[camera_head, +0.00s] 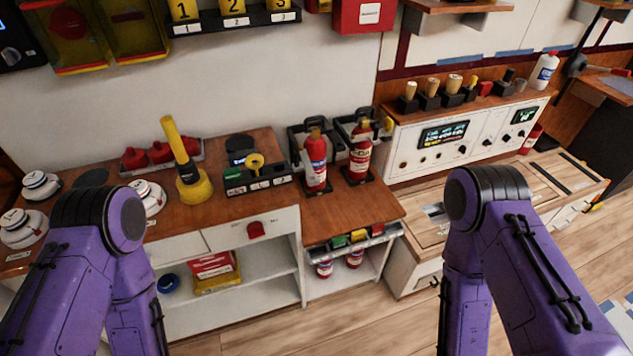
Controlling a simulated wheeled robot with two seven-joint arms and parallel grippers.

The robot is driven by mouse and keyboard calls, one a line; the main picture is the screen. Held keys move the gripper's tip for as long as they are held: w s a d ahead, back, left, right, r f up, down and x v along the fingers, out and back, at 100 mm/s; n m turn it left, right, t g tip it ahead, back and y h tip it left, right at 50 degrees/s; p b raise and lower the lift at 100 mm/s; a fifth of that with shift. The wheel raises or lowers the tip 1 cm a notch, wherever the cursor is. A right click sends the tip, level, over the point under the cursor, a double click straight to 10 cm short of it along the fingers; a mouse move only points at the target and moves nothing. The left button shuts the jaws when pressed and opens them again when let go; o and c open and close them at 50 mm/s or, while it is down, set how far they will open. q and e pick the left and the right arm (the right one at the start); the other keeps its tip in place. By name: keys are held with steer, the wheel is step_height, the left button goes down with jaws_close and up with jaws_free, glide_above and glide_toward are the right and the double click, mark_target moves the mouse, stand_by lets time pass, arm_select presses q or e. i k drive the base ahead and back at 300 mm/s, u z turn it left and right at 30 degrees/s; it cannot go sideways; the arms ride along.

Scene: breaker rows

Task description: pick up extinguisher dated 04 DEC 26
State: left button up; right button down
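Two red fire extinguishers stand upright in black holders on the wooden counter, right of centre. The left extinguisher (315,163) has a blue and white label; the right extinguisher (360,154) has a white and dark label. The dates on both are too small to read, so I cannot tell which is dated 04 DEC 26. My two purple arms come in at the lower left and lower right. Both grippers are out of the picture, and neither arm touches an extinguisher.
On the counter (345,209) stand a yellow plunger-like tool (190,170) and a black rack (255,178). A white control panel (465,132) stands to the right. Red-and-white cans (325,268) sit on the shelf below. Bare counter lies in front of the extinguishers.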

mark_target(315, 144)
steer(key=k, duration=0.7)
steer(key=z, duration=1.1)
steer(key=i, duration=0.65)
steer(key=z, duration=0.4)
steer(key=i, duration=0.8)
steer(key=u, duration=1)
steer(key=i, duration=0.45)
steer(key=u, duration=0.5)
